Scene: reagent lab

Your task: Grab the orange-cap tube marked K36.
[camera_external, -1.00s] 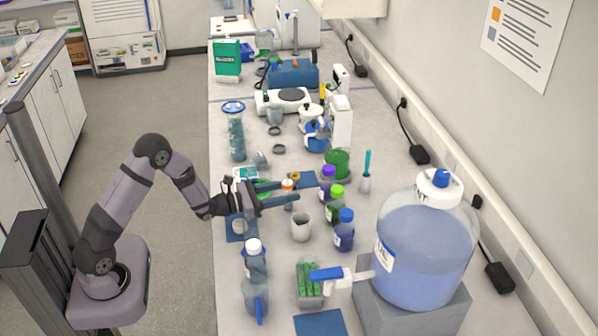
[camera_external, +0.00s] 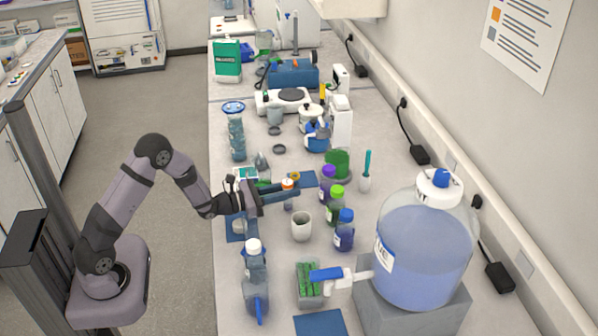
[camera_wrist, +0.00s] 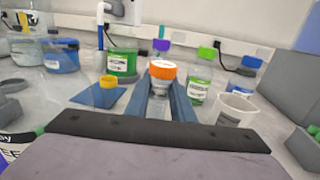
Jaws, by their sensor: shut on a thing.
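The orange-cap tube (camera_wrist: 162,70) stands upright between the two fingers of my gripper (camera_wrist: 168,98) in the wrist view, with its cap above them. Its marking cannot be read. In the external view the orange cap (camera_external: 288,183) shows between the fingertips of my gripper (camera_external: 286,190), over the bench. The gripper is shut on the tube. The fingers hide most of the tube's body, and I cannot tell whether its base touches the bench.
A blue mat (camera_wrist: 100,97) with a yellow-topped item (camera_wrist: 108,82) lies to the left. A white beaker (camera_wrist: 236,110) stands close on the right. Green-capped (camera_external: 337,191), purple-capped (camera_external: 328,171) and blue-capped (camera_external: 346,215) bottles stand beyond. A large carboy (camera_external: 420,250) occupies the near right.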

